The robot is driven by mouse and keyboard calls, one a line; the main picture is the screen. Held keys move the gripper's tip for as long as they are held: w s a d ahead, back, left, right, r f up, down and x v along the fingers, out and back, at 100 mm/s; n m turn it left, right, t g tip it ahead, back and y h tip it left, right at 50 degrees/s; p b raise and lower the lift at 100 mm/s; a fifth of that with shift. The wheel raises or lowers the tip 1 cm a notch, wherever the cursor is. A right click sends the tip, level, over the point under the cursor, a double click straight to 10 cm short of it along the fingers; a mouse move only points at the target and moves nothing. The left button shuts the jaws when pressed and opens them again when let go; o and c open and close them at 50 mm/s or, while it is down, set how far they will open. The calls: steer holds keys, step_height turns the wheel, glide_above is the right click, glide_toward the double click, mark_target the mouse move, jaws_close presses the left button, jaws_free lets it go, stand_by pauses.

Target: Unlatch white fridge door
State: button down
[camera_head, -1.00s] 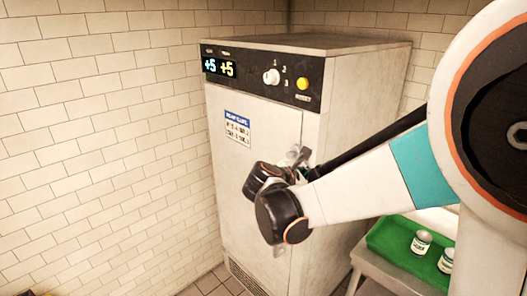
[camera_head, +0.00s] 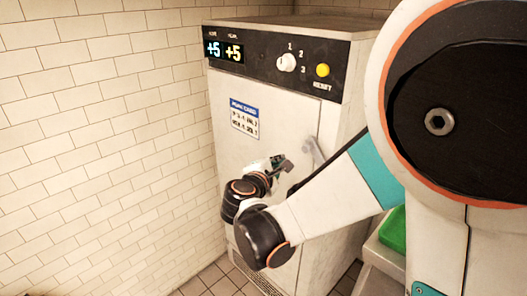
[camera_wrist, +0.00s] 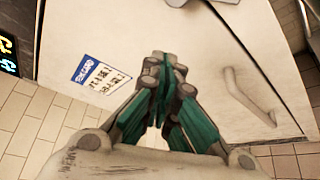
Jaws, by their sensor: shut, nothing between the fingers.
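The white fridge (camera_head: 225,95) stands in the corner, and its door looks shut in the head view. The door handle (camera_head: 315,152) is a pale grey lever near the door's right edge, partly behind my arm. The handle (camera_wrist: 247,97) shows whole in the wrist view, right of my fingers. My gripper (camera_head: 284,165) is in front of the door, left of the handle and apart from it. In the wrist view my gripper (camera_wrist: 165,62) has its green-padded fingers together, with nothing held. Whether the latch is engaged cannot be told.
The fridge's control panel (camera_head: 262,58) has two +5 displays, a white dial (camera_head: 286,62) and a yellow button (camera_head: 322,70). A blue-and-white label (camera_head: 244,118) is on the door. A green tray (camera_head: 393,235) sits at right, mostly behind my arm. A tiled wall borders the left.

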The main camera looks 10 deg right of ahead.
steer(key=w+d, duration=0.3)
steer(key=d, duration=0.2)
steer(key=shift+d+r, duration=0.15)
steer(key=shift+d, duration=0.1)
steer(key=shift+r, duration=0.1)
steer(key=shift+s+d+r+m+t+b, duration=0.2)
steer(key=shift+r+m+t+b, duration=0.1)
steer(key=shift+m+t+b, duration=0.15)
stand_by(0.5)
steer(key=shift+m+t, duration=0.35)
steer(key=shift+m, duration=0.4)
steer(key=shift+s+d+r+b, duration=0.25)
steer(key=shift+s+d+r, duration=0.25)
steer(key=shift+s+r, duration=0.2)
steer(key=shift+s+d+r+b, duration=0.2)
steer(key=shift+s+d+r, duration=0.3)
steer(key=shift+s+r, duration=0.15)
